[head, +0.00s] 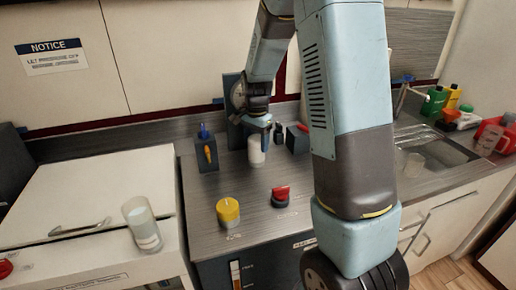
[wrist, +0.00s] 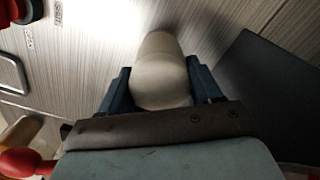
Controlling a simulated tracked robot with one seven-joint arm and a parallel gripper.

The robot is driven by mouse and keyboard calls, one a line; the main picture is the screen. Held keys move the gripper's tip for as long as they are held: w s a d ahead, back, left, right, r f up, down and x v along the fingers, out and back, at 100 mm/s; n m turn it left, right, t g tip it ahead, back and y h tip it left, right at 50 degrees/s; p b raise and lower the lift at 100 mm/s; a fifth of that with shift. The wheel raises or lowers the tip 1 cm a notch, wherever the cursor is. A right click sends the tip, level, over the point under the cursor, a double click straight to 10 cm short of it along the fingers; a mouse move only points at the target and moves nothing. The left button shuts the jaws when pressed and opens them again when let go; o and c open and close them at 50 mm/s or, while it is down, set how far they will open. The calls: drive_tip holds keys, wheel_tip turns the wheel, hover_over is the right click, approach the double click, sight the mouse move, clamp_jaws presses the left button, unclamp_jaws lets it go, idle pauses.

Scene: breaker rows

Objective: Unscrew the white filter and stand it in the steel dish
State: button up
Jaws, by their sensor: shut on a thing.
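The white filter (head: 257,150) is a short white cylinder, roughly upright, below my gripper (head: 259,123) at the back of the counter in the head view. In the wrist view, the filter (wrist: 161,75) sits between the two dark fingers of my gripper (wrist: 163,88), which is shut on it. Its far end points toward the counter. My gripper hides its upper end, so I cannot tell whether it is attached to anything. I cannot make out the steel dish for sure in either view.
A yellow knob (head: 228,211) and a red knob (head: 281,195) stand on the counter in front. A dark block with an orange lever (head: 207,153) is left of the filter. A sink (head: 440,152) is at right.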

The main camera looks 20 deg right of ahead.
drive_tip(key=n, duration=1.3)
drive_tip(key=o, duration=0.9)
